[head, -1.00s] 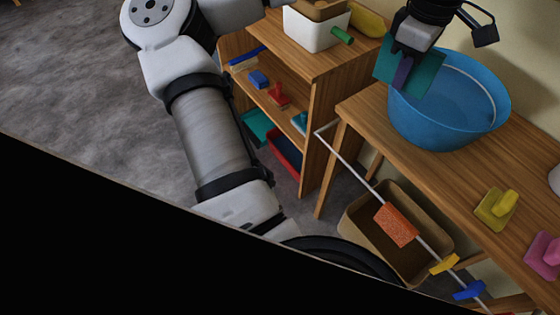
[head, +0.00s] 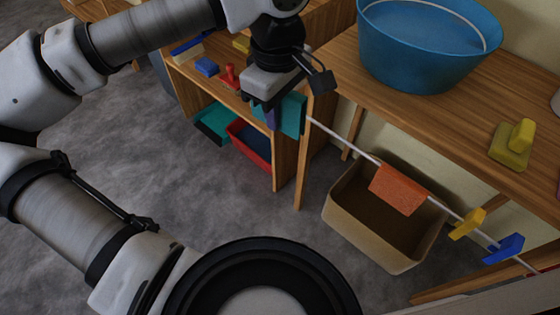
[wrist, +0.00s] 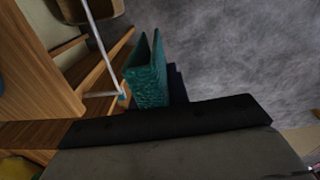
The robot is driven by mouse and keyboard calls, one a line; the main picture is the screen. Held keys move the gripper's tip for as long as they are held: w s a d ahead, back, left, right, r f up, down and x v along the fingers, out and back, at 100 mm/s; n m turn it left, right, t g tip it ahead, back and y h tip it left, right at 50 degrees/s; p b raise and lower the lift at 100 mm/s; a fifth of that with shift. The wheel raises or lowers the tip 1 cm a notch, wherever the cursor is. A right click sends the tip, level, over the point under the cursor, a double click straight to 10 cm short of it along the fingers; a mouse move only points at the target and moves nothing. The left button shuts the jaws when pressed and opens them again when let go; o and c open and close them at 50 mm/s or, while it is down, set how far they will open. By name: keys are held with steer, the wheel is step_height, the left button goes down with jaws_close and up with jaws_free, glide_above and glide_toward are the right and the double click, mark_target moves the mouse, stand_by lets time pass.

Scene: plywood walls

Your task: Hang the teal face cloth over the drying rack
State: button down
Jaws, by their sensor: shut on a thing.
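My gripper (head: 272,118) is shut on the teal face cloth (head: 294,113) and points down beside the left end of the drying rack's white rod (head: 345,142). The cloth hangs in the jaws. In the wrist view the cloth (wrist: 147,78) shows as a folded sheet with two flaps beside a dark finger (wrist: 178,86). The rod (wrist: 98,38) runs to the left of the cloth there, its end close to it. I cannot tell whether the cloth touches the rod. An orange cloth (head: 398,188) hangs over the middle of the rod.
Yellow (head: 467,224) and blue (head: 503,249) clips sit on the rod. A tan bin (head: 365,228) stands below it. A wooden table (head: 455,110) with a blue tub (head: 415,55) and a yellow item (head: 513,146) lies behind. A shelf unit (head: 287,160) stands behind my gripper.

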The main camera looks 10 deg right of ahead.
step_height(320, 180, down, 5)
steer(key=s+m+b, duration=0.1)
steer(key=s+b, duration=0.1)
steer(key=s, duration=0.1)
steer(key=shift+w+d+r+p, duration=0.1)
steer(key=shift+w+d+p, duration=0.05)
steer(key=shift+w+d, duration=1.3)
steer(key=shift+w+d+r+p, duration=0.1)
steer(key=shift+w+d, duration=1)
steer(key=shift+d, duration=0.7)
steer(key=shift+w+d+p, duration=0.15)
steer(key=shift+w+d, duration=1.15)
steer(key=shift+d, duration=0.3)
step_height(320, 180, down, 10)
steer(key=b, duration=0.7)
steer(key=shift+a, duration=0.1)
steer(key=c, duration=1.3)
jaws_free()
